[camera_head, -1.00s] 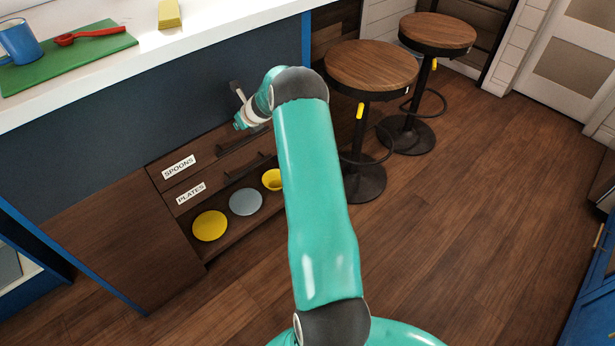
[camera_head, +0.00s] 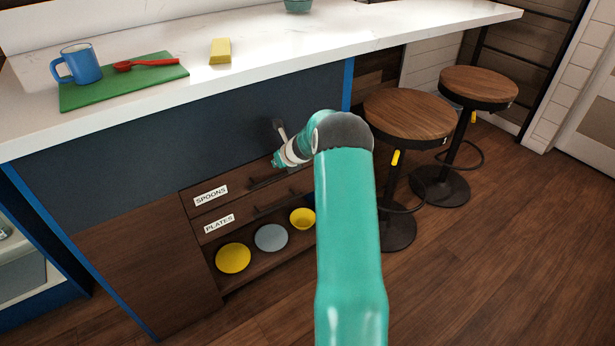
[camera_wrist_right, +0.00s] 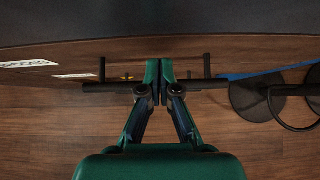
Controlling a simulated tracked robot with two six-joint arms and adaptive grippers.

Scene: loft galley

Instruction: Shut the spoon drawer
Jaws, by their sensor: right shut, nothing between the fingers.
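The spoon drawer (camera_head: 236,189) is the top drawer in the dark wood unit under the counter, with a white SPOONS label (camera_head: 210,195). Its front looks about flush with the unit, though a small gap cannot be ruled out. Its dark bar handle (camera_head: 268,181) is partly behind my right gripper. My right gripper (camera_head: 277,161) is shut and empty at the drawer front. In the wrist view its closed fingertips (camera_wrist_right: 158,66) overlap the middle of the handle bar (camera_wrist_right: 110,88); I cannot tell whether they touch. My left gripper is out of view.
The plates drawer (camera_head: 255,218) is just below, above an open shelf with a yellow plate (camera_head: 233,258), a grey plate (camera_head: 271,238) and a yellow bowl (camera_head: 302,218). Two stools (camera_head: 408,117) stand to the right. The white counter (camera_head: 330,50) overhangs above.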

